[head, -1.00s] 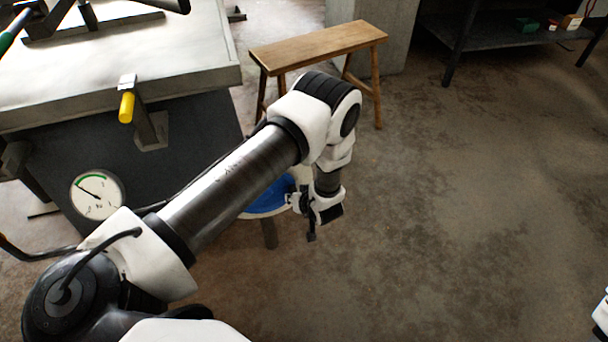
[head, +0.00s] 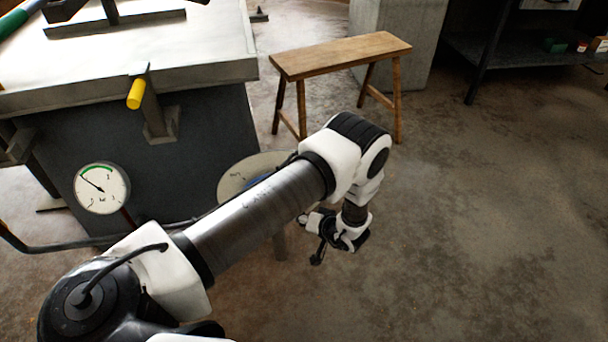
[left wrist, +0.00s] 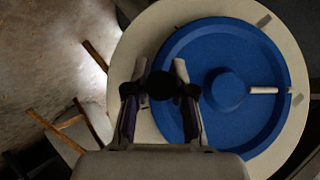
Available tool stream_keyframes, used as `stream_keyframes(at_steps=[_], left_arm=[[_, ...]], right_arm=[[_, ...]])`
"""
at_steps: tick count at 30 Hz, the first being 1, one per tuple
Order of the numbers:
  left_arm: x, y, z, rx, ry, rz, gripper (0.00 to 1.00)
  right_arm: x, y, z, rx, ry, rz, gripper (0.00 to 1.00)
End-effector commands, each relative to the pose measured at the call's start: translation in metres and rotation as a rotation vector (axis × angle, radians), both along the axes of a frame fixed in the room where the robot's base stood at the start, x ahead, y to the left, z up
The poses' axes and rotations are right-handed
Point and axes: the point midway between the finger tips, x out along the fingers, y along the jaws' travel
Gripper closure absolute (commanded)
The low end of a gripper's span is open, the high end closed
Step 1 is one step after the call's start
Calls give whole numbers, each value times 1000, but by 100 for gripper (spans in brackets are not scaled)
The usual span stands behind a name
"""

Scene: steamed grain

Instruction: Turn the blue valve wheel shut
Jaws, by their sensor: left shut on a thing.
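The blue valve wheel (left wrist: 205,45) is a round dish with a raised hub and a pale bar on its right side, set on a pale round plate (left wrist: 295,60). In the head view a sliver of blue (head: 258,182) shows on the pale plate (head: 235,178), behind my left forearm. My left gripper (left wrist: 160,88) is at the wheel's left edge in the wrist view. Its fingers are shut around a dark round knob there; the exact contact is hard to see. In the head view my left gripper (head: 318,240) points downward. My right gripper is out of view.
A pressure gauge (head: 102,188) stands left of the wheel, its needle pointing upper left. A grey-topped table (head: 200,70) with a yellow-ended handle (head: 136,94) is behind. A wooden bench (head: 340,55) stands further back. The floor at the right is clear.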

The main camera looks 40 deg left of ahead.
Motion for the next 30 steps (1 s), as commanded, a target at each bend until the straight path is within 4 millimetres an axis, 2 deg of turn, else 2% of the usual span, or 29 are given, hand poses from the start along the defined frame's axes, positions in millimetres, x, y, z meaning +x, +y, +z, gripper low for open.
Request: stream_keyframes(at_steps=[19,20,21,30], left_arm=[[-5,3,-5,-2,3,4,100],[-5,3,-5,-2,3,4,66],[-5,3,-5,-2,3,4,52],[-4,2,-4,-1,2,2,50]], right_arm=[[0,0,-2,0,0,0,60],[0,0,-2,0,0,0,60],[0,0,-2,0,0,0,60],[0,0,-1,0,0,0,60]])
